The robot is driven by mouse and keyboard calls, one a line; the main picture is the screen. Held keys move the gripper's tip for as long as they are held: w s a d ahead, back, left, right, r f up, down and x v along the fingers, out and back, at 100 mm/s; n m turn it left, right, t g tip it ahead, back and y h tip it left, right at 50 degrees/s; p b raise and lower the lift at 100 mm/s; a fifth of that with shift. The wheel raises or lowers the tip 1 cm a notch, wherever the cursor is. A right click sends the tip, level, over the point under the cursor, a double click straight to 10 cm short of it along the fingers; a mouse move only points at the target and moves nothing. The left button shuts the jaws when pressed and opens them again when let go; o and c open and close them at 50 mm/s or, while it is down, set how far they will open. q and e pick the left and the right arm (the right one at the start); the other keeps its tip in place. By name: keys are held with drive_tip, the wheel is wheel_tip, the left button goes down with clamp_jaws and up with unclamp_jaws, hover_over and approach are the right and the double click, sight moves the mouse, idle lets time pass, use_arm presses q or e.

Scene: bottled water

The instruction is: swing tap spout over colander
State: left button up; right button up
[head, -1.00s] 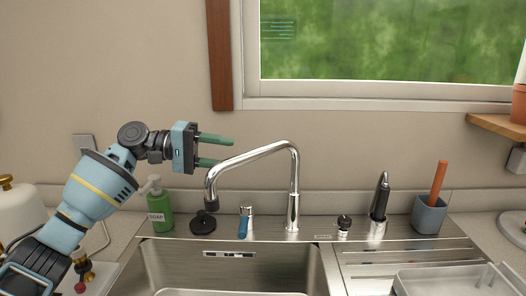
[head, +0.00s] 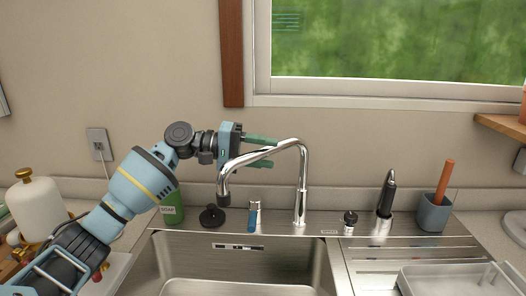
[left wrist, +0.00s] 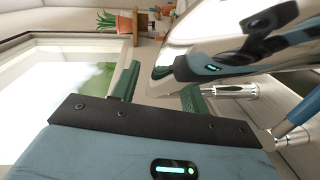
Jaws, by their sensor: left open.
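The chrome tap (head: 301,185) stands behind the sink. Its spout (head: 240,157) reaches left and forward from the column, with a dark tip (head: 223,198) above the sink's back left rim. My left gripper (head: 274,152) is open at the spout, its green fingers pointing right. In the head view the fingers overlap the sloping spout; I cannot tell whether they touch it. The left wrist view shows the open fingers (left wrist: 158,91) with shiny curved metal close by. I cannot make out a colander for certain. My right gripper is not in view.
The sink basin (head: 240,268) lies in front of the tap. A green soap bottle (head: 172,212) stands partly behind my arm. A black stopper (head: 212,217) and a blue-handled lever (head: 254,216) stand near the spout. A clear tray (head: 450,281) sits on the right drainboard.

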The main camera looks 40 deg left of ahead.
use_arm(q)
drive_tip(key=shift+w+d, duration=0.1)
drive_tip(key=shift+c, duration=0.5)
drive_tip(key=shift+f, duration=0.1)
clamp_jaws()
drive_tip(key=shift+w+d, duration=0.1)
